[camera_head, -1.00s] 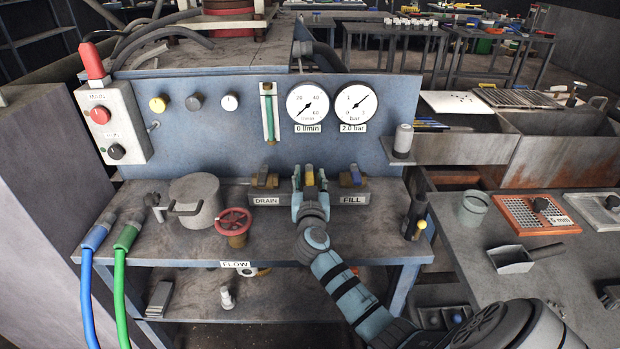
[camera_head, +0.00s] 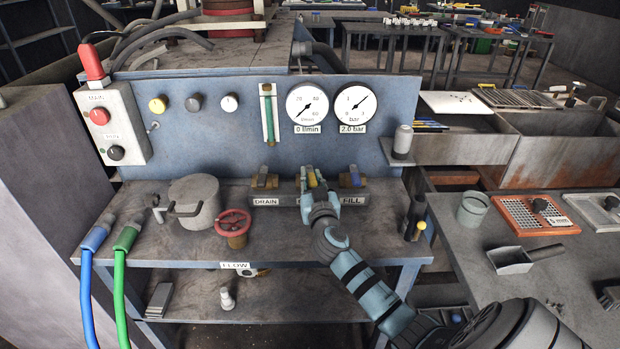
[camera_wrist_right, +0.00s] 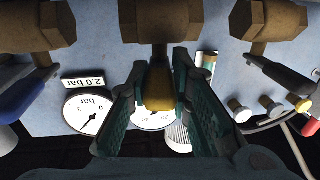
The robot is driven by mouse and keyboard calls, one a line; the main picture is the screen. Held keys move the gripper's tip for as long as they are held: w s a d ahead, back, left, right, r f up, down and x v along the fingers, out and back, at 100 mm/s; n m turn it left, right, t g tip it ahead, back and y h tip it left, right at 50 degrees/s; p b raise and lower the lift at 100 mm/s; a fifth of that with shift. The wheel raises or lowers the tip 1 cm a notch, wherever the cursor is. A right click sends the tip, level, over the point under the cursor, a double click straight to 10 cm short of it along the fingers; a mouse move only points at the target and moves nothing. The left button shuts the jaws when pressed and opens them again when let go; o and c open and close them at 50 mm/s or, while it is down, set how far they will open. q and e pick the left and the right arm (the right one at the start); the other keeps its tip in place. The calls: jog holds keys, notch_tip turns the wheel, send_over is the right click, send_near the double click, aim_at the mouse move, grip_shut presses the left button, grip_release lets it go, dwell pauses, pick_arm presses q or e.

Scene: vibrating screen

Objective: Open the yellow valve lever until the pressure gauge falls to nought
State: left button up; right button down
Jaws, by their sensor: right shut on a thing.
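The yellow valve lever (camera_head: 312,179) is on the middle brass valve of the row below the panel, and it also shows between the fingers in the wrist view (camera_wrist_right: 158,88). My right gripper (camera_head: 318,189) is shut on this lever and partly hides it and the label below. The pressure gauge (camera_head: 355,105) at the panel's right reads 2.0 bar; its dial and sign also show in the wrist view (camera_wrist_right: 87,113). My left gripper is out of view.
The DRAIN valve (camera_head: 264,181) stands left of my gripper, and the FILL valve with a blue lever (camera_head: 352,175) stands close on its right. A red handwheel (camera_head: 233,222) and a grey pot (camera_head: 196,203) are further left on the bench. The flow gauge (camera_head: 308,106) reads 0 l/min.

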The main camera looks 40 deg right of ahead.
jog(key=shift+s+d+n+t+y, duration=0.1)
jog(key=shift+d+n+t+y, duration=0.2)
jog(key=shift+n+y, duration=0.6)
jog(key=shift+s+d+n+t+y, duration=0.1)
jog(key=shift+d+n+t+y, duration=0.3)
jog(key=shift+y, duration=0.75)
jog(key=shift+s+d+n+t+y, duration=0.1)
jog(key=shift+n+t+y, duration=0.2)
jog(key=shift+n+y, duration=0.65)
jog(key=shift+y, duration=0.3)
jog(key=c, duration=1.4)
grip_release()
jog(key=shift+c, duration=0.2)
jog(key=s+a, duration=0.1)
jog(key=s, duration=1.1)
jog(key=shift+a, duration=0.25)
jog(key=shift+c, duration=0.2)
